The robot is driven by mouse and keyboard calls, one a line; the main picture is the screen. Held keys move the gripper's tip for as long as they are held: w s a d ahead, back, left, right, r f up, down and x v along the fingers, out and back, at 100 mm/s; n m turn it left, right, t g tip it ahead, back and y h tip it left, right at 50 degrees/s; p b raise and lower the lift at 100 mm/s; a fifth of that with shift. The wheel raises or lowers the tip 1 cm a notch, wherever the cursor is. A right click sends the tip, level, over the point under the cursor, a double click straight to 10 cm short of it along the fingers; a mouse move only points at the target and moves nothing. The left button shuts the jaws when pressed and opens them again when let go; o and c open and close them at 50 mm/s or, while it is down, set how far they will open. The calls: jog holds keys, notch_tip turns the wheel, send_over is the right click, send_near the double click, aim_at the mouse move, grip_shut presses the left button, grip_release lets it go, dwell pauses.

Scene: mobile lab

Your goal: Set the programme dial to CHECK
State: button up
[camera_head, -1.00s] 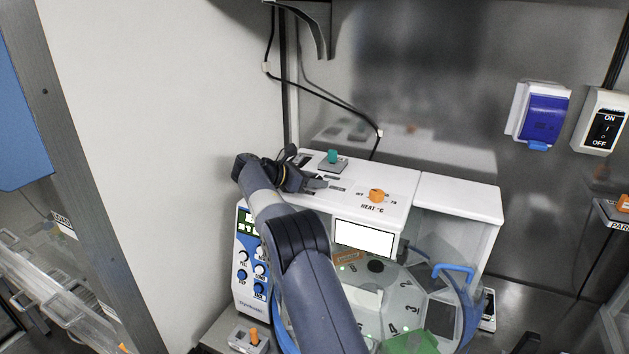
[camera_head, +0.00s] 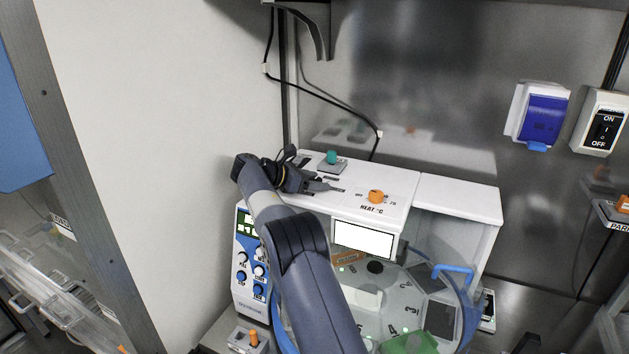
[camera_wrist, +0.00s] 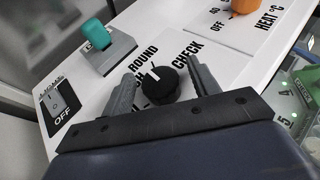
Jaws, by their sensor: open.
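The programme dial (camera_wrist: 168,86) is a round black knob with a white line on the white machine top in the wrist view. Its line points up in the picture, towards the ROUND label (camera_wrist: 143,56); the CHECK label (camera_wrist: 186,53) lies to the right of that. My gripper (camera_wrist: 162,72) is open, with one finger on each side of the dial; whether they touch it I cannot tell. In the head view my gripper (camera_head: 335,184) is over the machine top (camera_head: 350,208), and the dial is hidden there.
A teal switch (camera_wrist: 97,34) stands left of the dial and a black OFF rocker (camera_wrist: 59,98) lies further left. An orange HEAT knob (camera_head: 376,197) is to the right. The side wall (camera_head: 150,130) is close to my arm.

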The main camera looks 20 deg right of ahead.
jog(key=v, duration=1.1)
jog(key=shift+b, duration=0.35)
jog(key=shift+d, duration=0.1)
